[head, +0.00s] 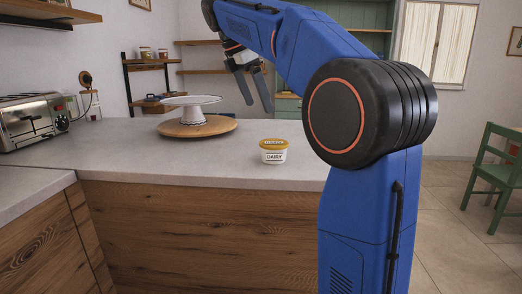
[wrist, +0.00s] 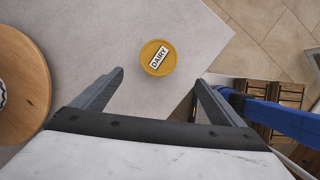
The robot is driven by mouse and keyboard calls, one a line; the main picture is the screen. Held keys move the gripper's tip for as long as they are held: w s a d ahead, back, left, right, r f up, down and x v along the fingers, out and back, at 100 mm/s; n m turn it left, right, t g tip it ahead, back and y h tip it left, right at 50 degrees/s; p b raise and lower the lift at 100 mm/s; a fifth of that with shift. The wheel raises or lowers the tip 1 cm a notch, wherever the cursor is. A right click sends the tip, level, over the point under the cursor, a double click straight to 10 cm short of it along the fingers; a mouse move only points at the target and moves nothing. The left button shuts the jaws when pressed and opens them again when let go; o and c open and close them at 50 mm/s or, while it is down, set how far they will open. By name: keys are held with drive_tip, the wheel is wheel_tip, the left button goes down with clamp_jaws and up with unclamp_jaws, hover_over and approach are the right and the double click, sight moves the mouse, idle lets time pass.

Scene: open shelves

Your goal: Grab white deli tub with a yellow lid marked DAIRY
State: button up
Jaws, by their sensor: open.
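The white deli tub with a yellow lid (head: 273,152) stands upright on the grey counter near its front edge, with DAIRY on its side. In the wrist view its round yellow lid (wrist: 158,58), also marked DAIRY, shows from above, beyond the fingertips and roughly between their lines. My gripper (head: 258,105) is open and empty, pointing down above the counter, up and a little left of the tub in the head view. Its two grey fingers (wrist: 158,80) are spread apart in the wrist view and do not touch the tub.
A round wooden board (head: 222,128) with a white cake stand (head: 192,115) is left of the tub. A toaster (head: 30,118) stands at the far left. The counter (head: 130,160) around the tub is clear. A green chair (head: 492,170) stands on the floor at right.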

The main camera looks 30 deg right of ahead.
sight(273, 142)
drive_tip(key=x, duration=1.7)
drive_tip(key=shift+w+d, duration=0.1)
drive_tip(key=shift+d, duration=0.05)
drive_tip(key=c, duration=1.2)
